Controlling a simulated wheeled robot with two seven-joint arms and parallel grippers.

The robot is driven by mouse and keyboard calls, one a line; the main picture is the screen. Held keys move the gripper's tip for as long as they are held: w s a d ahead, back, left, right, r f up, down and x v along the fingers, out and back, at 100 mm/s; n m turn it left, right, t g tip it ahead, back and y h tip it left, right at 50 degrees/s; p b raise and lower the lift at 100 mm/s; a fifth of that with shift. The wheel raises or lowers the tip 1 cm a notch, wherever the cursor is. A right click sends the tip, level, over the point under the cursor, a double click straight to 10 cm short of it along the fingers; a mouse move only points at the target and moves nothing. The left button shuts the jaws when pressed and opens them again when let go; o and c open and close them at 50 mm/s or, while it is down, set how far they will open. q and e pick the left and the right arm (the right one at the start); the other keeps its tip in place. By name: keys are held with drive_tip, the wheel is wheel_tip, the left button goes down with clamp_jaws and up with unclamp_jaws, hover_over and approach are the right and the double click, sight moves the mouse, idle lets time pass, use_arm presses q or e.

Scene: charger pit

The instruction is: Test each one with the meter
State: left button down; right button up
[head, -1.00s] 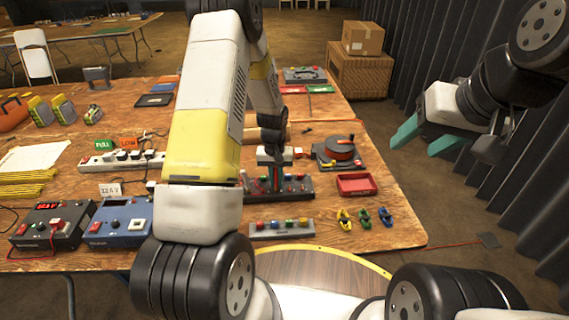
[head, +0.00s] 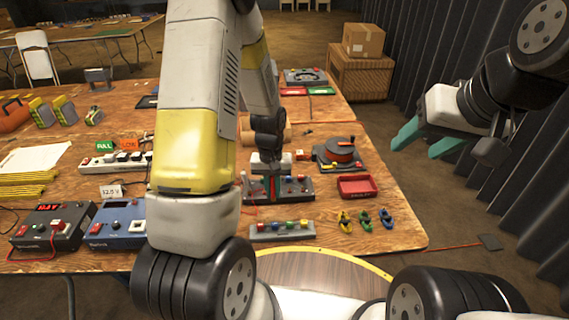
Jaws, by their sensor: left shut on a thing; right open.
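My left gripper (head: 269,181) points down over a dark grey block with a row of colored parts (head: 300,186). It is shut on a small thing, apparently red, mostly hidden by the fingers. A thin red wire (head: 247,208) shows beside it. A black meter box (head: 50,232) with a red display and a blue box (head: 118,222) with a dial stand at the left. A sign reading about 12.5 V (head: 110,191) stands behind the blue box. My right gripper (head: 422,144) is open and empty, off the table's right side.
A grey strip with colored knobs (head: 283,228) lies at the front. Yellow, green and blue clips (head: 364,220) lie right of it, below a red tray (head: 357,187). My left arm hides part of the table.

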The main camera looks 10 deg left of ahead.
use_arm(q)
drive_tip(key=s, duration=0.7)
drive_tip(key=shift+d+r, duration=0.35)
drive_tip(key=shift+d, duration=0.05)
wheel_tip(320, 180, up, 3)
drive_tip(key=t, duration=0.2)
hover_over(303, 190)
drive_tip(key=shift+w+a+f, duration=0.1)
drive_tip(key=shift+w+f, duration=0.05)
drive_tip(key=shift+f, duration=0.85)
drive_tip(key=shift+w+f, duration=0.2)
drive_tip(key=shift+f, duration=0.8)
drive_tip(key=shift+w+a+f, duration=0.1)
drive_tip(key=shift+w+f, duration=0.05)
drive_tip(key=shift+f, duration=0.85)
drive_tip(key=shift+f, duration=0.9)
drive_tip(key=c, duration=1)
unclamp_jaws()
drive_tip(key=shift+r, duration=3.75)
